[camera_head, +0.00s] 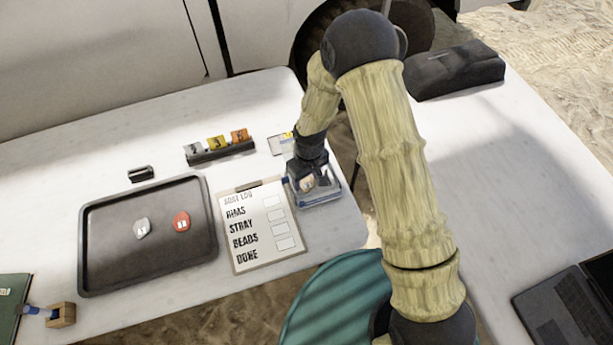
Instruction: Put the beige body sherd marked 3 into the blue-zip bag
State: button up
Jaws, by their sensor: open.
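My gripper (312,178) is open and points down over a clear bag with blue edging (325,199) at the right end of the white table. A small beige piece (307,184) shows between or just below the fingers, within the bag's outline. Its mark cannot be read, and the gripper partly hides it. I cannot tell whether it touches the fingers or rests on the bag's bottom.
A dark tray (147,278) at left holds a grey sherd (141,228) and a red sherd (181,222). A clipboard list (257,228) lies beside the bag. Numbered markers (218,146) and a small card (279,145) stand behind.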

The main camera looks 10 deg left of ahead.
jog(key=shift+r+p, duration=1.55)
jog(key=shift+r, duration=0.65)
jog(key=o, duration=0.6)
jog(key=shift+c, duration=0.2)
notch_tip(320, 180, up, 17)
jog(key=b, duration=0.1)
jog(key=shift+w+d+r, duration=0.15)
jog(key=shift+w+d, duration=0.1)
